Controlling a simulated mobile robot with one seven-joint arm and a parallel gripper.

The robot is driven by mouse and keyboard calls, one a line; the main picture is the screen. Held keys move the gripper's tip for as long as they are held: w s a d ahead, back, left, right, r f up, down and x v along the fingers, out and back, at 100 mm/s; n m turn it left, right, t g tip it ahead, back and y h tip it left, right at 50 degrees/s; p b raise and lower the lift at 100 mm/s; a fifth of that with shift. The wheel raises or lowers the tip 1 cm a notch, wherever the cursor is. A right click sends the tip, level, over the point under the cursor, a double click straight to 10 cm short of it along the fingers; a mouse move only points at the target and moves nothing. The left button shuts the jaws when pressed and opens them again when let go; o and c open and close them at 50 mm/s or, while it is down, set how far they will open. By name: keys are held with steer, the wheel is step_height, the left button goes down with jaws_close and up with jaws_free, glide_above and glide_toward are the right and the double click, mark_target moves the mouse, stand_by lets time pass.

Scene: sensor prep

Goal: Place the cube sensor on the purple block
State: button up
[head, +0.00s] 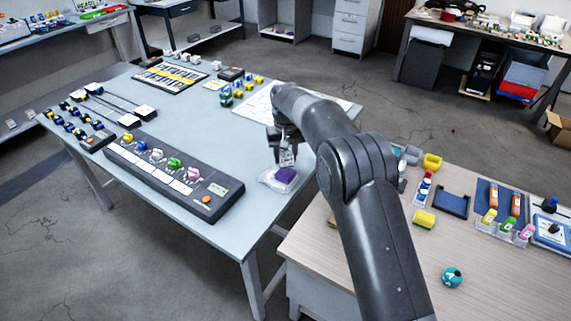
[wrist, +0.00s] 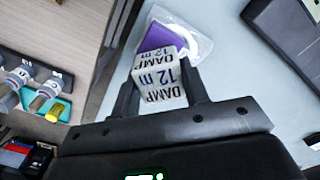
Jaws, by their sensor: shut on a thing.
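The cube sensor (wrist: 158,78) is a pale cube with dark "DAMP 12 m" lettering. My gripper (wrist: 161,88) is shut on it, one finger on each side. In the head view my gripper (head: 282,143) points down and holds the cube (head: 287,158) over the near right end of the grey table. The purple block (head: 286,175) is just below the cube on a clear, whitish bag or dish. In the wrist view the purple block (wrist: 153,39) shows partly behind the cube. I cannot tell whether the cube touches it.
A long dark console (head: 165,175) with coloured knobs lies left of the block on the grey table (head: 225,225). A white sheet (head: 257,106) and small coloured blocks lie farther back. A wooden bench (head: 350,255) with vials and trays stands at right.

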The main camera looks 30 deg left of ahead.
mark_target(286, 164)
steer(key=shift+f, duration=2)
steer(key=shift+f, duration=0.15)
steer(key=o, duration=1)
step_height(286, 164, up, 12)
steer(key=shift+r, duration=0.15)
